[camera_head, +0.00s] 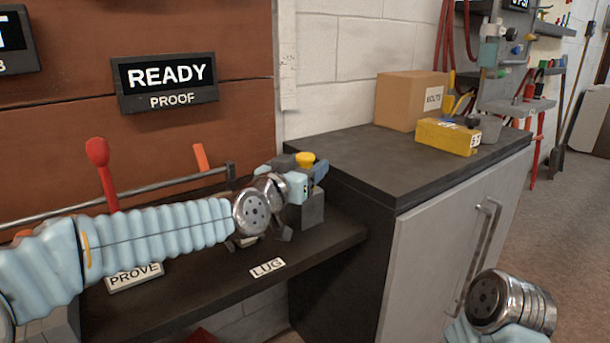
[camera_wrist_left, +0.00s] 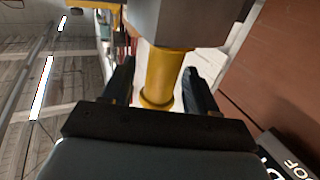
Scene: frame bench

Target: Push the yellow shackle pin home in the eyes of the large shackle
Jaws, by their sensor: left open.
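The yellow shackle pin (camera_head: 305,159) shows as a small yellow top above my left gripper, at the right end of the bench shelf. In the left wrist view the yellow pin (camera_wrist_left: 168,75) stands between the two dark fingers, with a gap visible beside it. My left gripper (camera_head: 305,178) is open around the pin and does not visibly grip it. A grey body (camera_wrist_left: 190,20), seemingly the large shackle, meets the pin's far end; a grey part (camera_head: 312,208) also shows below the gripper. The shackle's eyes and the pin's depth are hidden. My right gripper is out of view.
A dark cabinet (camera_head: 430,165) stands close right of the shelf, carrying a cardboard box (camera_head: 410,98) and a yellow box (camera_head: 447,136). A red-knobbed lever (camera_head: 103,175) and a rail (camera_head: 165,187) stand behind my left arm. A LUG label (camera_head: 267,267) lies on the shelf.

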